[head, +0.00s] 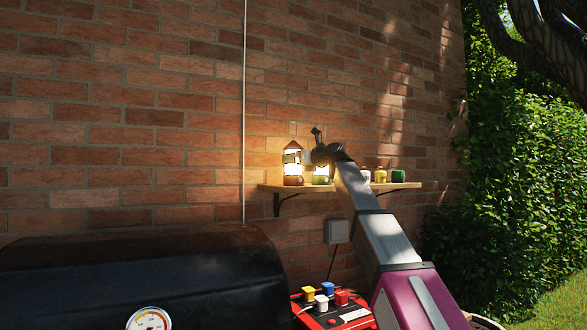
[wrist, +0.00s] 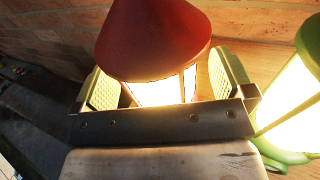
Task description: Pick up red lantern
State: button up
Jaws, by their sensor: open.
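The red lantern (head: 293,180) stands lit and upright near the left end of a wooden shelf on the brick wall. In the wrist view its red cone roof (wrist: 155,40) and glowing pane sit between the two pale green finger pads. My gripper (wrist: 166,82) is open around the lantern, with a pad on either side. The lantern's base is hidden in the wrist view.
A lit green lantern (head: 320,180) stands close on the right; it also shows in the wrist view (wrist: 295,105). Several small items, including a green one (head: 398,176), stand farther right on the shelf (head: 410,186). A dark grill (head: 140,280) is below left.

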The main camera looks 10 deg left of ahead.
jog(key=shift+w+a, duration=0.3)
jog(key=shift+a, duration=0.2)
jog(key=c, duration=1.2)
